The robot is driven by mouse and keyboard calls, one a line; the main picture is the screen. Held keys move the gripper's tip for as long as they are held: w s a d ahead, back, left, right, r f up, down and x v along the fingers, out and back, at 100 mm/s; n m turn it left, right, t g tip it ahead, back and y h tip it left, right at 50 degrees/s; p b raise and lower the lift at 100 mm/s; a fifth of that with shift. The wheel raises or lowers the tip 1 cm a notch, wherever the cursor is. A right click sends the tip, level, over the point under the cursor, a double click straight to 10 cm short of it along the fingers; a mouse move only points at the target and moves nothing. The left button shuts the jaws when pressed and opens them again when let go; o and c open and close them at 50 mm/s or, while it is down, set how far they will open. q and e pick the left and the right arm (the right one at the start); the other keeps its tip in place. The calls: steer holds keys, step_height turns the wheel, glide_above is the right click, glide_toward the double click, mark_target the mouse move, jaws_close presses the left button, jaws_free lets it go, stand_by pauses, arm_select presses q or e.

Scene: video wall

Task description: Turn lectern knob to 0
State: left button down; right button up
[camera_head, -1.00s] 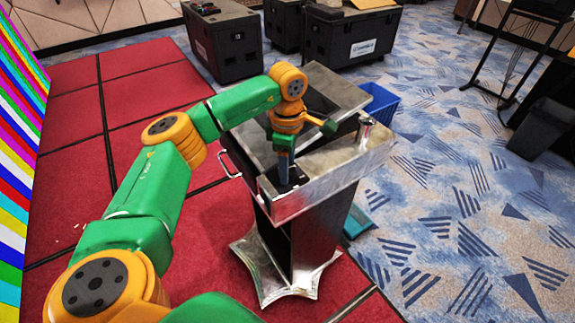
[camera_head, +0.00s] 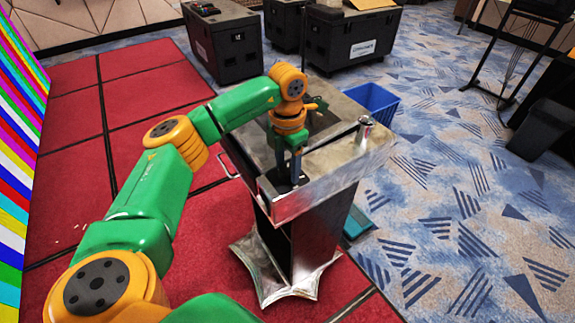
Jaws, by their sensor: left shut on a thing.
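The lectern (camera_head: 345,165) is a metal stand with a slanted top, a dark column and a star-shaped base. My left arm reaches over it from the left. My left gripper (camera_head: 290,178) points down at the dark panel near the lectern's front left corner, with both fingers visible and its jaws shut on the knob there. The knob is hidden by the fingers, so its setting cannot be read. My right gripper is not in view.
A metal cylinder (camera_head: 364,130) stands on the lectern's right edge, and a side handle (camera_head: 228,166) sticks out at left. A blue bin (camera_head: 374,103) stands behind. Black cases (camera_head: 350,40) are at the back. Patterned carpet at right is mostly free.

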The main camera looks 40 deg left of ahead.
arm_select(q)
steer(key=n, duration=0.4)
steer(key=shift+n, duration=1.7)
steer(key=shift+c, duration=1.3)
jaws_free()
steer(key=shift+n, duration=0.3)
